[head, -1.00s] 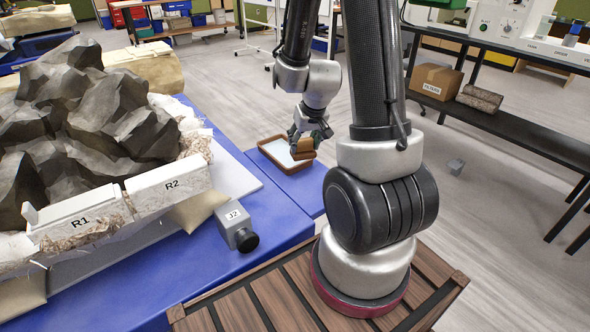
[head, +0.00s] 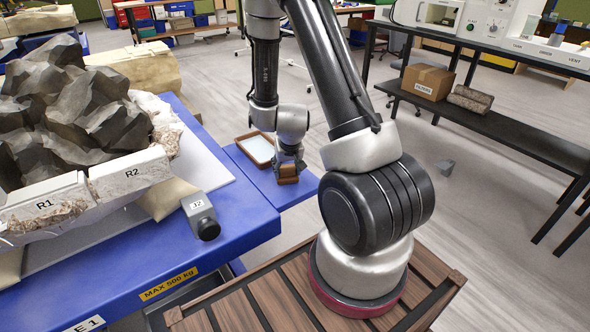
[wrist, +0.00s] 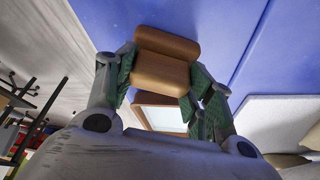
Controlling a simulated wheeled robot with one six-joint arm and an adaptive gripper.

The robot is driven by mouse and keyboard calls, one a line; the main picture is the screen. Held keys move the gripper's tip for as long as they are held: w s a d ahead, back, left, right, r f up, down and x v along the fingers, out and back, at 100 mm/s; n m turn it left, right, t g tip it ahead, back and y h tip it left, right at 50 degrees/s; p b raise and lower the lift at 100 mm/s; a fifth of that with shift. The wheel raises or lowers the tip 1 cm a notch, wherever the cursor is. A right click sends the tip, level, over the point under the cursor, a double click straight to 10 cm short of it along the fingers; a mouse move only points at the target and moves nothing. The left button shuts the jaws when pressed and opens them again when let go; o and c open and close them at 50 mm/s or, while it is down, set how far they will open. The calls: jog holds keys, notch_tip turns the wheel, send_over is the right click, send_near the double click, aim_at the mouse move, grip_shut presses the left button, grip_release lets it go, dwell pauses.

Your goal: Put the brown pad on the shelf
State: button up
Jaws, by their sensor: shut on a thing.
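The brown pad (head: 288,174) is held in my gripper (head: 289,164), over or near the blue table's narrow end, right of and nearer than a brown-rimmed tray (head: 240,143). In the wrist view, my gripper (wrist: 160,80) has its green-padded fingers on both sides of the pad (wrist: 160,72). A second brown face shows just beyond it; I cannot tell whether it belongs to the same pad. A black bench at the right has a long lower shelf (head: 515,132).
A cardboard box (head: 428,82) and a rough cylinder (head: 470,99) occupy the shelf's far end; its nearer part is bare. Grey floor lies between table and bench.

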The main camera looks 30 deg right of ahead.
jog(key=shift+f, duration=0.15)
jog(key=o, duration=1.4)
jog(key=shift+o, duration=0.2)
